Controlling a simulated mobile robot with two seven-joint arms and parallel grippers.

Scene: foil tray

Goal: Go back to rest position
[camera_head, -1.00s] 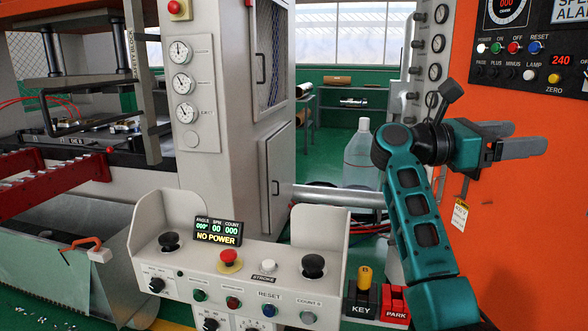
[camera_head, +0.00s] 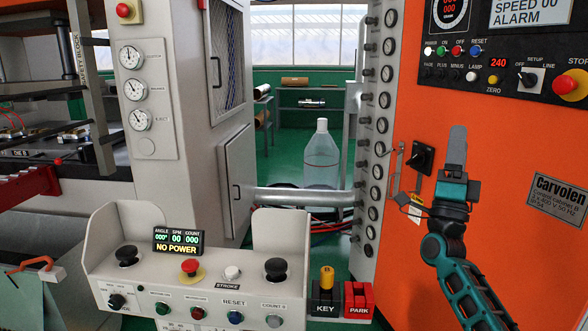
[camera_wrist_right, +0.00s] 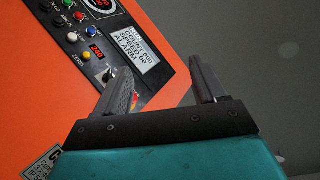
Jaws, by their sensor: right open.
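My right gripper (camera_head: 453,160) is teal with grey fingers and points upward in front of the orange cabinet (camera_head: 480,130). In the right wrist view its two fingers (camera_wrist_right: 160,85) stand apart with nothing between them. The cabinet's dark control panel (camera_wrist_right: 88,45) lies beyond the fingers there. In the head view a black rotary switch (camera_head: 420,157) on the cabinet face is just left of the gripper. A tag (camera_head: 415,213) hangs nearby. My left gripper is not in these views.
A white control console (camera_head: 195,285) with buttons and a "NO POWER" display (camera_head: 177,241) stands at the front. Black KEY and red PARK boxes (camera_head: 357,300) are beside it. A clear bottle (camera_head: 321,160) stands behind. Green floor (camera_head: 275,175) shows between the machine and cabinet.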

